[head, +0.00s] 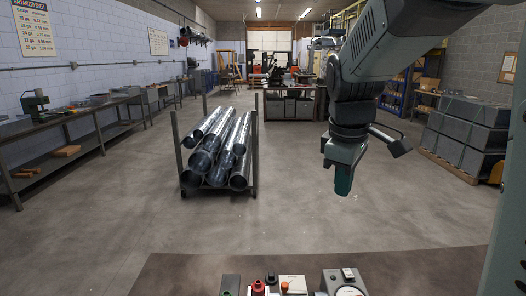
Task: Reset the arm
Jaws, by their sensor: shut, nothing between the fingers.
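My gripper (343,184) hangs down from my arm in the right half of the head view, pointing at the floor. It is shut, with nothing seen in it. The arm comes in from the upper right and bends down at the wrist. The gripper is in the air beyond the far edge of the brown table (190,272) in front. It touches nothing that I can see.
A control panel with a red knob (258,287), an orange button (285,286) and a gauge (347,291) is at the table's near edge. A cart (178,150) of metal ducts (222,142) stands left of the gripper. Grey boxes (465,135) are stacked right. Open floor lies between.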

